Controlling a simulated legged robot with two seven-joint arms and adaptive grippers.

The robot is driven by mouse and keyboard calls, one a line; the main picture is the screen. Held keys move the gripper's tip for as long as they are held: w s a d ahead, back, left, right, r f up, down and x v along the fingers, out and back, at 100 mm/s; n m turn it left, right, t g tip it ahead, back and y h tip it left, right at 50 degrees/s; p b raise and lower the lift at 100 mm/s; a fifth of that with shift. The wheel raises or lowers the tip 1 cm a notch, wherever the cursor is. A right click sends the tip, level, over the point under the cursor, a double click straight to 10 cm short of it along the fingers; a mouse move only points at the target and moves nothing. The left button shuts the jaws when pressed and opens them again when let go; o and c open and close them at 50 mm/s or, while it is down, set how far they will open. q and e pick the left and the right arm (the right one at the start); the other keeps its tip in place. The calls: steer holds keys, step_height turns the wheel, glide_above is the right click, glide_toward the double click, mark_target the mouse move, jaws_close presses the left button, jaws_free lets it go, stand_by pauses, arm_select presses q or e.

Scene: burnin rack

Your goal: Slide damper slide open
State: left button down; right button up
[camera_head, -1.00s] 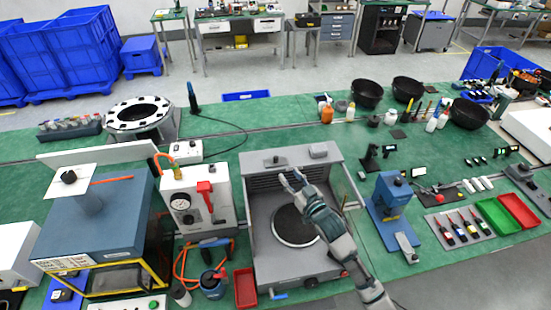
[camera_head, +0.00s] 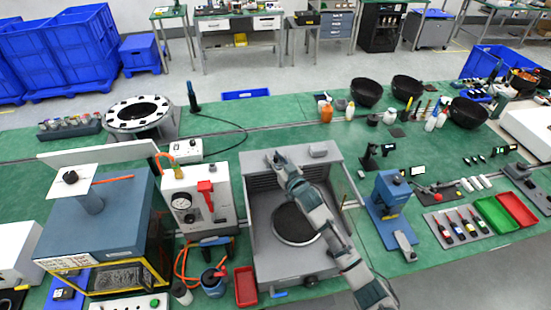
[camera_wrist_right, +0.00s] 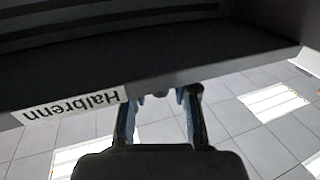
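The grey unit (camera_head: 262,240) with a round dark plate (camera_head: 298,222) stands on the green bench in the middle of the head view. My right gripper (camera_head: 280,162) is over its back left, at the raised rear top. In the right wrist view, the two fingers (camera_wrist_right: 160,105) stand apart with their tips at the edge of a dark panel (camera_wrist_right: 190,55) bearing an upside-down "Halbrenn" label (camera_wrist_right: 72,104). A small grey part shows between the tips; I cannot tell whether they touch it. I cannot clearly make out the damper slide. My left gripper is not in view.
A white gauge box (camera_head: 190,200) with a red handle stands close at the left. A blue press (camera_head: 388,207) stands at the right. A red tray (camera_head: 245,287) lies at the front left. Bare green bench lies behind the unit.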

mark_target(258, 165)
jaws_close()
steer(key=shift+a, duration=0.1)
steer(key=a, duration=0.3)
steer(key=s+a, duration=0.1)
steer(key=a, duration=0.2)
steer(key=shift+s, duration=0.15)
